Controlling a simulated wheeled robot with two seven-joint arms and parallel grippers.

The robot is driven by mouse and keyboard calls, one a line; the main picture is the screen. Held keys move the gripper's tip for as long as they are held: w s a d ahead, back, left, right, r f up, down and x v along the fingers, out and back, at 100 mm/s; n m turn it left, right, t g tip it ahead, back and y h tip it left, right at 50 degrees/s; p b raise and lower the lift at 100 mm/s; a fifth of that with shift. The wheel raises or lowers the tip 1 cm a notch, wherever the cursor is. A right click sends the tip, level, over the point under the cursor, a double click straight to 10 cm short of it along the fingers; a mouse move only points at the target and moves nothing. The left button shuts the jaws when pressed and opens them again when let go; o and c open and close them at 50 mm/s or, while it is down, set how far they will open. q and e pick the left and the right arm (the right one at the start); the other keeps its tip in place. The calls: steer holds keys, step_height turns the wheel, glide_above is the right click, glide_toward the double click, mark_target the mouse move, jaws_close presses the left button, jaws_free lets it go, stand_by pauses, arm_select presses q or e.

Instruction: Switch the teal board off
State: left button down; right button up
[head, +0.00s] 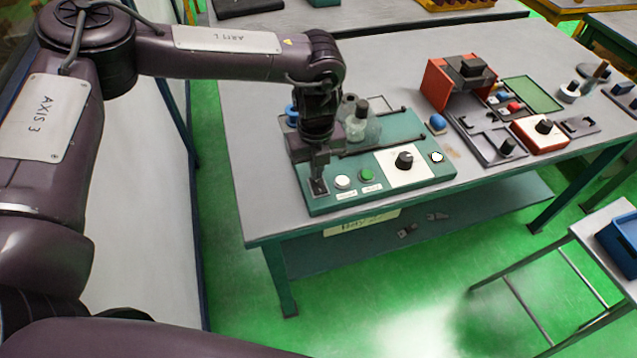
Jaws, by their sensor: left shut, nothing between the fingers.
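The teal board (430,173) lies near the front left edge of the grey table. Its front strip carries a white button (343,182), a green button (367,174), a black knob (404,160) on a white plate and a small pale round lamp or button (437,157). I cannot tell for sure whether it is lit. My left gripper (319,188) points down over the board's left front corner, left of the white button. It is shut and empty; whether it touches the board is unclear. It hides part of the board's left end. My right gripper is out of view.
Grey bottle-like parts (362,124) stand on the board behind the buttons. A blue button (437,122) sits just right of the board. An orange-red bracket (437,86) and a white-topped switch box (541,132) stand farther right.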

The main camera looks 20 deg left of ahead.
arm_select(q)
steer(key=shift+f, duration=0.45)
step_height(320, 180, up, 7)
steer(key=p, duration=0.5)
stand_by(0.6)
stand_by(0.4)
